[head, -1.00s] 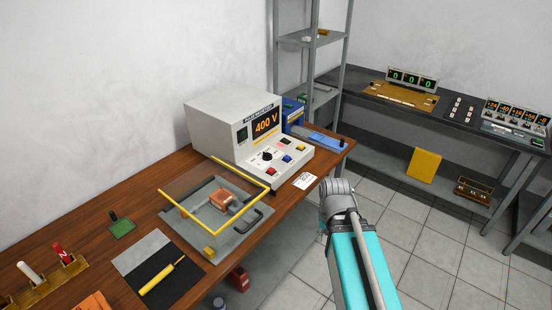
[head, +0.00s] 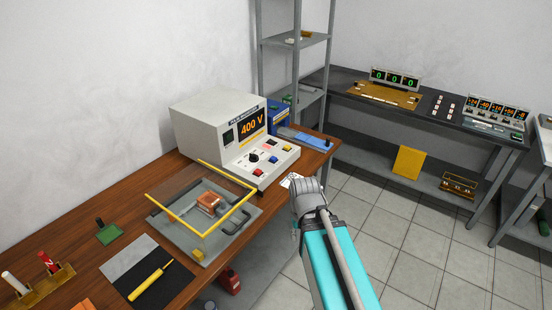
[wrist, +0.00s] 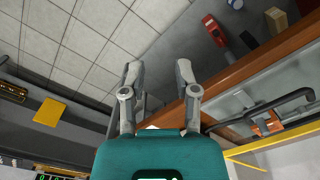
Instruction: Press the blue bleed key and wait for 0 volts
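The white power unit (head: 212,122) stands on the wooden bench, its orange display (head: 251,127) reading 400 V. The blue key (head: 273,159) sits on its sloped front panel, between a yellow key (head: 287,148) and a red key (head: 258,172). My gripper (wrist: 158,70) is open in the wrist view, with nothing between its fingers. In the head view my wrist is in front of the bench edge, to the right of and below the panel, apart from the keys. The blue key does not show in the wrist view.
A yellow-framed clear cover (head: 196,222) with a dark handle stands left of my arm, over a copper-coloured part (head: 209,203). A blue device (head: 306,140) is behind the panel. Open tiled floor is to the right.

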